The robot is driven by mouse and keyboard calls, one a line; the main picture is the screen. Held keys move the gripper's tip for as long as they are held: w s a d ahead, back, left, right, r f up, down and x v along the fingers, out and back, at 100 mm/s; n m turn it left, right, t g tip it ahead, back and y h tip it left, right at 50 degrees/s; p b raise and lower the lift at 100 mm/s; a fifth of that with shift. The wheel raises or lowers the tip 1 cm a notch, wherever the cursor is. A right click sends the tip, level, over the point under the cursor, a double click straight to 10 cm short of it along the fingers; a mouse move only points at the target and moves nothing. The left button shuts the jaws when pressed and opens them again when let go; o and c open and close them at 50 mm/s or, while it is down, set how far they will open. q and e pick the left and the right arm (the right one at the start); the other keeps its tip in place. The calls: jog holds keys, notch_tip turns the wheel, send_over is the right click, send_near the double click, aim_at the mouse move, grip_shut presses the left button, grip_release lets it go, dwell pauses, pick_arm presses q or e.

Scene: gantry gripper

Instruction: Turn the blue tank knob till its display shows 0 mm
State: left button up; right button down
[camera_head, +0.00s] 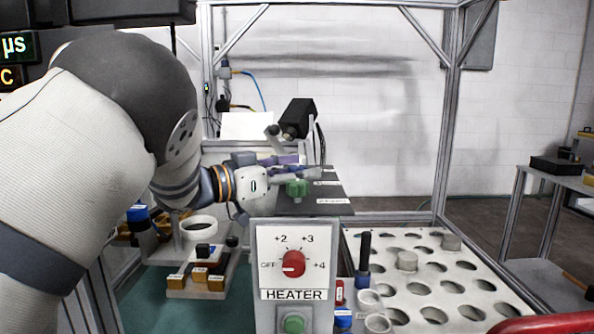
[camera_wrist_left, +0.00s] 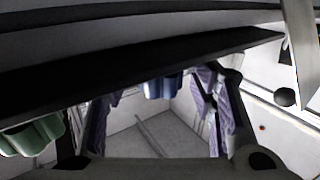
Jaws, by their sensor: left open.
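The blue knob (camera_wrist_left: 160,88) shows in the left wrist view, under a dark panel edge and between the fingers of my left gripper (camera_wrist_left: 158,108). I cannot tell whether either finger touches it. A green knob (camera_head: 297,187) sits just below the fingers and shows at the left of the wrist view (camera_wrist_left: 32,135). No display in mm is readable. My right gripper is not in view.
A heater box (camera_head: 267,240) with a red dial (camera_head: 293,263) stands in front. A white perforated rack (camera_head: 465,311) is at right. A black camera-like device (camera_head: 297,117) stands behind the gripper. Metal frame posts (camera_head: 447,130) rise at right.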

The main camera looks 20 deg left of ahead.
pick_arm(q)
jog(key=shift+c, duration=0.2)
jog(key=c, duration=1.1)
jog(key=shift+c, duration=0.2)
jog(key=shift+o, duration=0.2)
jog(key=shift+m+g+h, duration=0.4)
jog(key=shift+h, duration=0.1)
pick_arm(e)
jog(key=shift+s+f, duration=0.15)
